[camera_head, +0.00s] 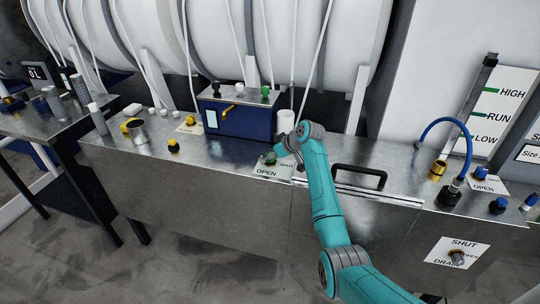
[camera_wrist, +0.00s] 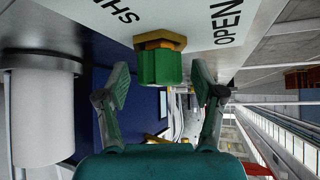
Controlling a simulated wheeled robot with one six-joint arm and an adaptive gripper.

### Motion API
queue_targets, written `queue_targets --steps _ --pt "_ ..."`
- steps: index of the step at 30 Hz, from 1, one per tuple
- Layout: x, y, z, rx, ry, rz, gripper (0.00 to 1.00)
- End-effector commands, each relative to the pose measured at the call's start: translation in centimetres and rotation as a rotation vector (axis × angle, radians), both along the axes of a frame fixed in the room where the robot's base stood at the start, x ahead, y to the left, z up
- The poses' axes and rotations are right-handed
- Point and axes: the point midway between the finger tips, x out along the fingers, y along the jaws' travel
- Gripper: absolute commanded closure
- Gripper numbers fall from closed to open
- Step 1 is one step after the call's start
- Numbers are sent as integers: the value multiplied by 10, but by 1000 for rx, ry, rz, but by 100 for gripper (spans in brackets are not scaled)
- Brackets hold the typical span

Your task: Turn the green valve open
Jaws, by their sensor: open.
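The green valve (camera_wrist: 160,66) is a small green knob on a brass hex base, seen close up in the wrist view. It sits on a white plate (camera_wrist: 190,22) marked SHUT and OPEN. My gripper (camera_wrist: 160,82) is open, with one finger on each side of the green knob and visible gaps between. In the head view my gripper (camera_head: 276,154) is over the plate (camera_head: 266,171) on the steel bench, and the knob is largely hidden by it. I cannot tell which word the valve points to.
A blue box (camera_head: 238,116) with small knobs on top stands behind my gripper. A white cylinder (camera_head: 286,123) stands just behind the wrist. A black handle (camera_head: 358,176) rises from the bench at right. A blue hose (camera_head: 440,123) and other valves are farther right.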

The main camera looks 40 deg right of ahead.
Motion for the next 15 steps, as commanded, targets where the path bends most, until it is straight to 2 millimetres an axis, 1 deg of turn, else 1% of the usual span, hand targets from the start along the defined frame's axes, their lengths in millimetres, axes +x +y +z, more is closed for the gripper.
queue_targets --steps 4,5,6,8,9,12,15 --pt "0 0 0 0 0 0 32" --pt "0 0 0 0 0 0 35" --pt "0 0 0 0 0 0 45" --pt "0 0 0 0 0 0 60" --pt "0 0 0 0 0 0 70" --pt "0 0 0 0 0 0 93" --pt "0 0 0 0 0 -1 93"
